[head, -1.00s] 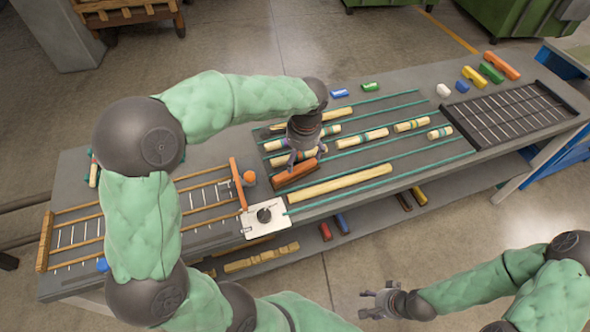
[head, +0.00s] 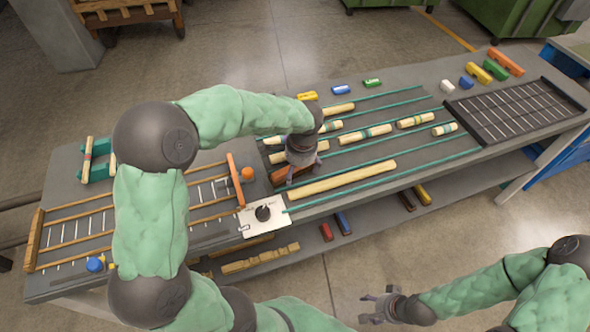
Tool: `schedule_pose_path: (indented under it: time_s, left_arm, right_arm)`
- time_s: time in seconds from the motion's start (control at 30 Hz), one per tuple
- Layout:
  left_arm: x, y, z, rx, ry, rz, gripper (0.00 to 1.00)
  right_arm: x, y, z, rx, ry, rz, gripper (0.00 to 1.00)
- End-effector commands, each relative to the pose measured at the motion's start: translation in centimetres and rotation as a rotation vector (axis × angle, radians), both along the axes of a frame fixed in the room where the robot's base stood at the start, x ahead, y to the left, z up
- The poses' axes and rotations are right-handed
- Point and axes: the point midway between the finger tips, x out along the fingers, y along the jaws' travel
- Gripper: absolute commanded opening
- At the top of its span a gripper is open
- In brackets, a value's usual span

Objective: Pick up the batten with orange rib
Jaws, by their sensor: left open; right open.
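My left gripper (head: 304,175) is open, pointing down over the left part of the lanes. It hides most of an orange-brown block (head: 281,173) there; I cannot tell whether it touches it. My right gripper (head: 371,306) is open and empty in front of the bench, over the floor.
A slatted rack (head: 238,180) with an orange knob (head: 247,174) and a white plate (head: 264,226) lie left of the lanes. A green cradle (head: 97,172) holds a batten at the far left. A dark grid tray (head: 462,125) and coloured blocks (head: 495,69) are at the right.

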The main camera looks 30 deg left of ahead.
Motion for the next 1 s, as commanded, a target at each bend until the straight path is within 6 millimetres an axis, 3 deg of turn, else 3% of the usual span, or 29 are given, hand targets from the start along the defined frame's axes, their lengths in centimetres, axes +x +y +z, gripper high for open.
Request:
schedule_pose_path:
  time_s: [0.03, 0.2, 0.27, 0.67, 0.87, 1.0]
  left_arm:
    - [0.0, 0.0, 0.1, 0.0, 0.0, 0.0, 0.87]
    - [0.0, 0.0, 0.1, 0.0, 0.0, 0.0, 0.39]
    - [0.0, 0.0, 0.1, 0.0, 0.0, 0.0, 0.25]
    - [0.0, 0.0, 0.4, 0.0, 0.0, 0.0, 0.24]
    - [0.0, 0.0, 2.0, 0.0, 0.0, -0.001, 0.24]
    - [-0.4, 0.0, 4.2, 0.0, -0.003, -0.001, 0.24]
  right_arm:
    - [0.0, 0.0, 0.0, 0.0, 0.0, 0.0, 0.58]
    - [0.0, 0.0, 0.0, 0.0, 0.0, 0.0, 0.58]
    - [0.0, 0.0, 0.0, 0.0, 0.0, 0.0, 0.58]
    - [0.0, 0.0, 0.2, 0.0, 0.0, 0.0, 0.58]
    - [0.0, 0.0, 1.3, 0.0, 0.0, 0.0, 0.58]
    - [0.0, 0.0, 2.5, 0.0, 0.0, 0.0, 0.58]
